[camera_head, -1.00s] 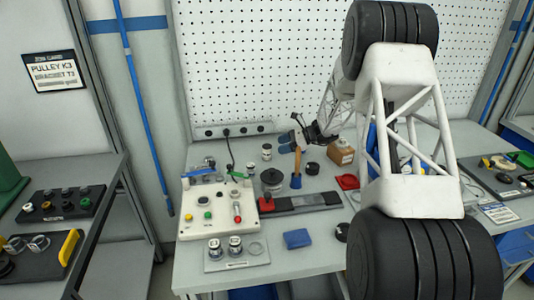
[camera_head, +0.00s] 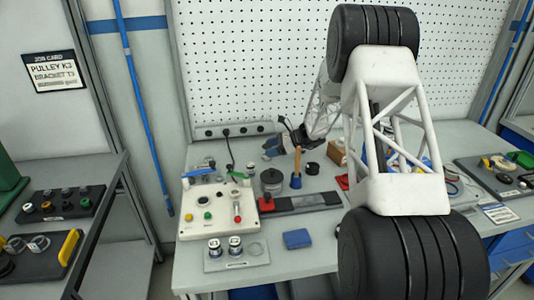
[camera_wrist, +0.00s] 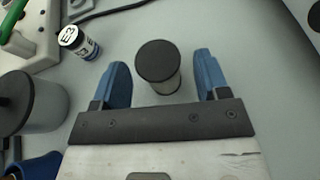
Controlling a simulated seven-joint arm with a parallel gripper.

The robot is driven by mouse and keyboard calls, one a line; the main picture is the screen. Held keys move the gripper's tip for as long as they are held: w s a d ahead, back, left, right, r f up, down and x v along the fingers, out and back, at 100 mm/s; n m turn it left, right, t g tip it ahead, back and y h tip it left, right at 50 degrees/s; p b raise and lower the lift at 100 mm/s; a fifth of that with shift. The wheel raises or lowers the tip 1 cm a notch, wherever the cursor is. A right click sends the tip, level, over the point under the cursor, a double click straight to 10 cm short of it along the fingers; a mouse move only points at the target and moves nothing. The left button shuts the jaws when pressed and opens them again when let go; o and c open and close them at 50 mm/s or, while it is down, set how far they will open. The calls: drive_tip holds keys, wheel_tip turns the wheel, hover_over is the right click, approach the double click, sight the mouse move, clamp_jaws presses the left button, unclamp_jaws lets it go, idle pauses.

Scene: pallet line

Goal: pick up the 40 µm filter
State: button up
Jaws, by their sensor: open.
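A small upright cylinder with a flat dark top (camera_wrist: 158,62) and a paler side stands on the bench in the wrist view. It is between the blue fingertips of my gripper (camera_wrist: 161,80), with a gap on each side. No marking on it is readable, so I cannot confirm that it is the 40 µm filter. My gripper is open and empty. In the head view my gripper (camera_head: 272,147) is low over the back of the bench, and the cylinder is hidden there. A second small cylinder with a printed white top (camera_wrist: 72,37) stands to the left in the wrist view.
A dark-lidded jar (camera_head: 272,181) and a wooden-handled tool with a blue base (camera_head: 296,181) stand in front of my gripper. A white control box (camera_head: 215,208) is to the left. A power strip (camera_head: 232,131) runs along the back. A blue block (camera_head: 297,239) lies near the front.

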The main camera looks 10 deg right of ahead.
sight(267, 146)
drive_tip(key=shift+x, duration=0.95)
drive_tip(key=c, duration=0.9)
drive_tip(key=shift+r, duration=5)
